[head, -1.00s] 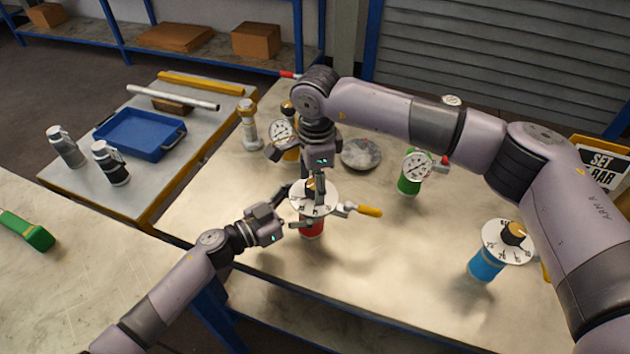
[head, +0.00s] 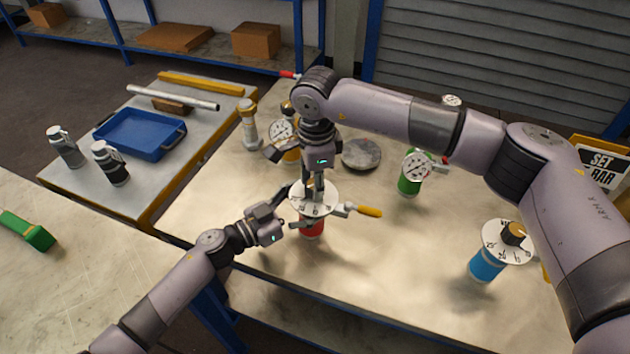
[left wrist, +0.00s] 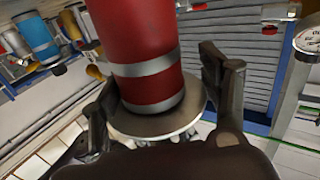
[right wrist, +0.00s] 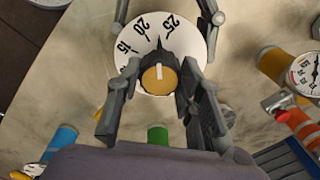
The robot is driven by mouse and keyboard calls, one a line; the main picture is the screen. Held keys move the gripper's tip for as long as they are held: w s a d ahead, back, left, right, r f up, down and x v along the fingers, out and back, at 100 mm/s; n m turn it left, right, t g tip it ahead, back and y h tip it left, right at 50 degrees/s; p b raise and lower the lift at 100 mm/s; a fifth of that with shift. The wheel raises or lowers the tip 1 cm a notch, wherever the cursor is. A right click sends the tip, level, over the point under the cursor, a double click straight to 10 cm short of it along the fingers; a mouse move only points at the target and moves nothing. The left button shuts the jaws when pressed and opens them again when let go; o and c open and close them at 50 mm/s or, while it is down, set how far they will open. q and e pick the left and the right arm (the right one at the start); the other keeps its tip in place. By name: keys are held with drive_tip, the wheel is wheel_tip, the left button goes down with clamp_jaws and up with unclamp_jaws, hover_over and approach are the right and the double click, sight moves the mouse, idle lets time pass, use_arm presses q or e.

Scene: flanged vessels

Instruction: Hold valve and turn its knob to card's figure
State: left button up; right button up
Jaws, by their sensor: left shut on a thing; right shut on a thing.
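The valve has a red body (head: 312,228), a white numbered dial (head: 328,203) and a yellow-ended side handle (head: 368,211). My left gripper (head: 296,208) is shut on the red body, which shows between its fingers in the left wrist view (left wrist: 150,85). My right gripper (head: 314,186) reaches down from above, shut on the orange-topped knob (right wrist: 160,75). In the right wrist view, the knob's dark pointer tip lies between 20 and 25 on the dial. The card (head: 603,165) reads "SET" and "BAR"; my right arm covers its lower part, and I cannot read a figure.
A blue valve (head: 487,264) stands at the right, and a green gauge vessel (head: 409,184) behind. A grey disc (head: 361,154) lies behind the red valve. A blue tray (head: 140,135) and two flasks stand on the left side table. The front table middle is clear.

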drive_tip(key=shift+m, duration=1.7)
drive_tip(key=o, duration=1.1)
drive_tip(key=shift+o, duration=0.2)
wheel_tip(320, 180, up, 12)
drive_tip(key=shift+s, duration=0.3)
